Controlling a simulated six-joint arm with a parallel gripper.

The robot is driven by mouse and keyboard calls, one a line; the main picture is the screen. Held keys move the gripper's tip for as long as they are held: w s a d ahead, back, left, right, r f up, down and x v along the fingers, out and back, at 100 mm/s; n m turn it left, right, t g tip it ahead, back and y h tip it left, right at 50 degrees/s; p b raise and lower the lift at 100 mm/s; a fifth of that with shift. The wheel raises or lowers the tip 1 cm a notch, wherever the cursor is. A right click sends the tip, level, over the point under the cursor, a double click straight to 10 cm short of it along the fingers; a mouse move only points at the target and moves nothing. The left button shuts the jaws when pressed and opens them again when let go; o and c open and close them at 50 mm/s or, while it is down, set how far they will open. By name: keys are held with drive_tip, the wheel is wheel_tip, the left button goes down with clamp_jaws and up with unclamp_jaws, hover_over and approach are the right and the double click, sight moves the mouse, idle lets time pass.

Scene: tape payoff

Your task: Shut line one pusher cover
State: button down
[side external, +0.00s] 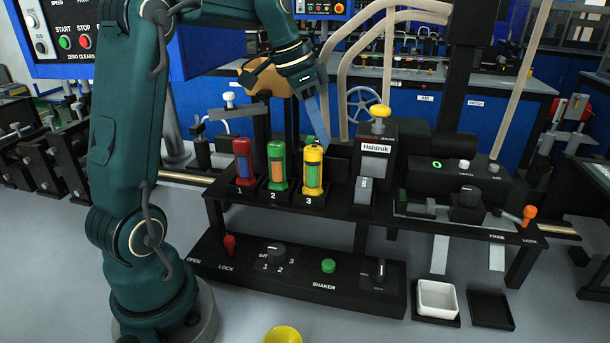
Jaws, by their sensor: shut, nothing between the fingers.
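A red upright unit (243,160) stands at the left of the black raised bench, by the label 1. A green unit (277,165) by label 2 and a yellow unit (312,170) by label 3 stand to its right. Which part is the line one pusher cover, and whether it is open or shut, I cannot tell. My gripper (323,138) is shut and empty. It points down near the top of the yellow unit, to the right of the red one. I cannot tell if it touches the yellow unit.
A yellow-knobbed device (379,135) stands right of the units. A control panel (300,275) with a red lever, dials and a green button lies in front and below. A white tray (437,299) and a yellow bowl (283,335) are in front. Pale tubes hang behind.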

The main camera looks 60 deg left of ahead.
drive_tip(key=shift+s+a, duration=0.25)
drive_tip(key=shift+s, duration=0.05)
drive_tip(key=s+d+r+m, duration=0.1)
drive_tip(key=s+d+r, duration=0.1)
drive_tip(key=r, duration=0.4)
drive_tip(key=s+d+r+m, duration=0.1)
drive_tip(key=s+d+r, duration=0.1)
drive_tip(key=r, duration=0.3)
drive_tip(key=s+d+f, duration=0.1)
drive_tip(key=s+d, duration=0.4)
drive_tip(key=d, duration=0.2)
drive_tip(key=s+d+f+n+t, duration=0.1)
drive_tip(key=s+f+n, duration=0.1)
drive_tip(key=f, duration=0.4)
drive_tip(key=s+d+f+n+y, duration=0.1)
drive_tip(key=s+f+n, duration=0.2)
drive_tip(key=s+f, duration=0.2)
wheel_tip(320, 180, down, 2)
drive_tip(key=shift+d+f+n+t, duration=0.2)
drive_tip(key=shift+d+n+t, duration=0.1)
drive_tip(key=shift+t, duration=0.1)
